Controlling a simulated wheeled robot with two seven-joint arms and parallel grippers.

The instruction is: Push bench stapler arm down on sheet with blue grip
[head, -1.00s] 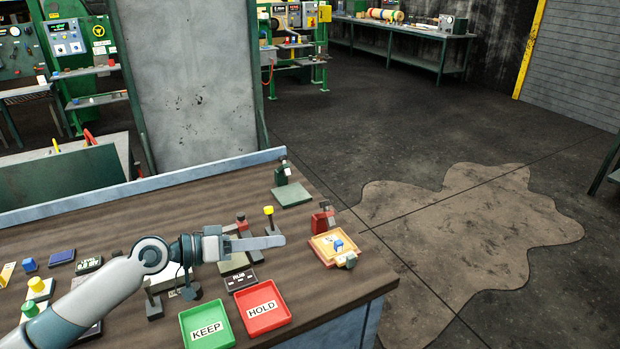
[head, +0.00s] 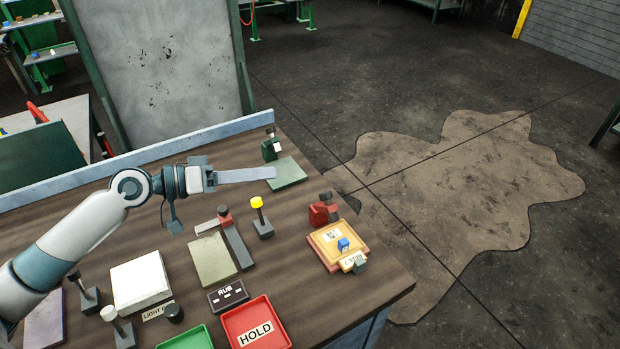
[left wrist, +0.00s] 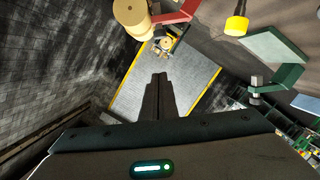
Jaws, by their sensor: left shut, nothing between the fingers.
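An orange-rimmed wooden tray (head: 325,258) near the table's right edge carries a pale printed sheet (head: 331,235). A small blue piece (head: 343,244) sits over the sheet; I cannot tell whether it is the grip of a stapler arm. A red upright block with a dark top (head: 319,213) stands at the tray's back edge. My left gripper (head: 274,172) is shut and empty, pointing right. In the head view its tips overlap the green plate; the height gap is unclear. Its shut fingers show in the left wrist view (left wrist: 158,80). My right gripper is out of view.
A green post (head: 268,150) stands behind the green plate (head: 286,173). A yellow-topped post (head: 257,204) and a grey slab with a red knob (head: 237,245) stand left of the tray. The red HOLD tray (head: 242,318) is in front.

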